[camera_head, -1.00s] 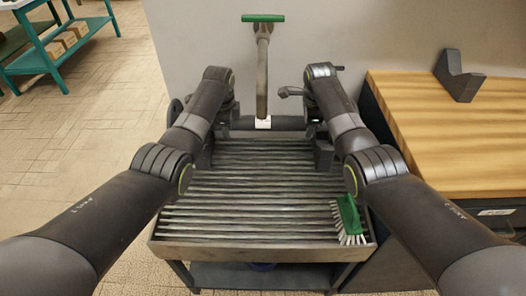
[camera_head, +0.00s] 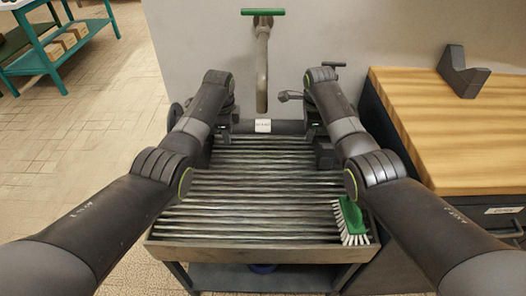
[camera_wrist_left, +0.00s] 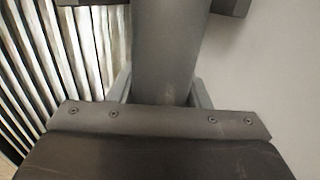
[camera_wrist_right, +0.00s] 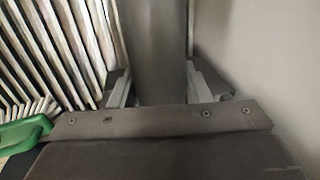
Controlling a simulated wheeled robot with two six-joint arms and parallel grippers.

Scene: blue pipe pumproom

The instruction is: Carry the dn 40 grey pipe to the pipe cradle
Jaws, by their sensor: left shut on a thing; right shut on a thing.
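The dark grey pipe (camera_head: 285,127) lies level across the back of the grated sink, with a white label (camera_head: 263,126) at its middle. My left gripper (camera_head: 223,128) is shut on the pipe left of the label. My right gripper (camera_head: 314,130) is shut on it right of the label. The pipe runs between the fingers in the left wrist view (camera_wrist_left: 168,50) and the right wrist view (camera_wrist_right: 157,50). My arms partly hide its ends. The pipe cradle (camera_head: 462,74), a dark V-shaped block, stands empty on the wooden worktop at right.
A tap pipe (camera_head: 262,70) with a green handle (camera_head: 263,12) hangs on the wall just behind the pipe. A green brush (camera_head: 352,220) lies on the sink's grate (camera_head: 260,200) at front right. The wooden worktop (camera_head: 430,130) is otherwise clear. A teal bench (camera_head: 60,50) stands far left.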

